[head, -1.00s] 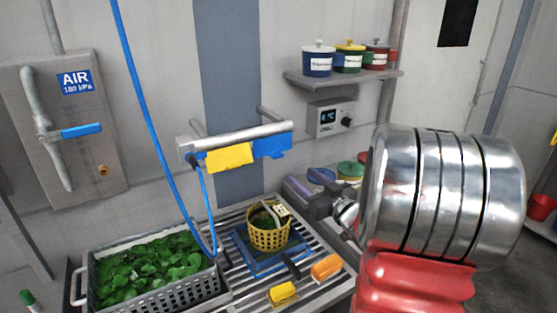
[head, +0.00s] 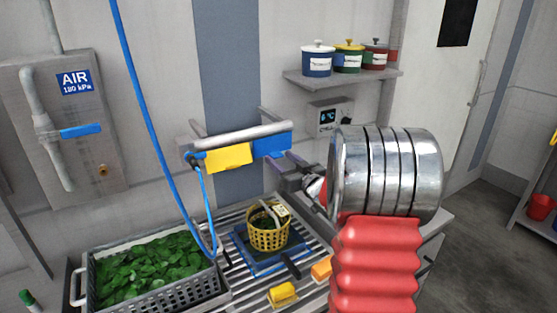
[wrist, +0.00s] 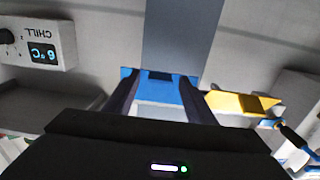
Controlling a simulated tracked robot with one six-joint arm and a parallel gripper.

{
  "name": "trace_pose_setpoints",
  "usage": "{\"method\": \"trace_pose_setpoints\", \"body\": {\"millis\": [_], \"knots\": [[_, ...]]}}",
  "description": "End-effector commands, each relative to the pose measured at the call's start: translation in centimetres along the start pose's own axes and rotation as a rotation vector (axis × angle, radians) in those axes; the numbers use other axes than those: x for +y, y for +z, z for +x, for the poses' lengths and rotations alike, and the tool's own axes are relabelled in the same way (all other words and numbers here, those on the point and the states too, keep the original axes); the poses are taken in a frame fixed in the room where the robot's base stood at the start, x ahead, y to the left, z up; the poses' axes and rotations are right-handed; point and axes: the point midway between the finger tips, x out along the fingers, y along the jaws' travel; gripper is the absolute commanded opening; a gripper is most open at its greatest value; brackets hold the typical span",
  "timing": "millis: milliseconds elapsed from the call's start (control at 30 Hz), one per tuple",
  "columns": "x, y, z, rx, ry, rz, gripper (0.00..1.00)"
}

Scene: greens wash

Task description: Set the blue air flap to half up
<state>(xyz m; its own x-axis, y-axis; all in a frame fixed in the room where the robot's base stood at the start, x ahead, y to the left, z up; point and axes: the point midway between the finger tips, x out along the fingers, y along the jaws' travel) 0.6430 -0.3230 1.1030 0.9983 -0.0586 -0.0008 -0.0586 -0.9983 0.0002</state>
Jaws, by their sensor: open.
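The blue air flap (head: 270,145) hangs at the right end of a grey air bar (head: 240,133) on the wall. It slopes down from the bar, and its lower right part is close to my gripper. A yellow flap (head: 229,156) hangs to its left on the same bar. My gripper (head: 277,160) is open at the blue flap's lower edge. In the wrist view, the blue flap (wrist: 170,92) lies between my two spread fingers (wrist: 163,88), with a dark tab on its edge. I cannot tell whether a finger touches it.
A blue hose (head: 150,120) runs to the bar's left end. Below stand a grey crate of leaves (head: 185,300) and a yellow basket (head: 268,238) on a slatted table. A chill control box (head: 328,118) and a shelf of pots (head: 340,76) are at right.

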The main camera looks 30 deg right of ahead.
Motion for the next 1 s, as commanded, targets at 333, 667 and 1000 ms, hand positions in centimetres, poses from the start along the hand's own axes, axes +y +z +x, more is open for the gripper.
{"method": "trace_pose_setpoints", "body": {"millis": [333, 667, 1000], "knots": [[-0.07, -0.02, 1.13, 0.001, -0.001, 0.001, 0.50], [-0.09, -0.02, 1.11, 0.000, -0.001, 0.000, 0.34], [-0.11, -0.02, 1.12, 0.000, -0.001, 0.000, 0.10]]}}
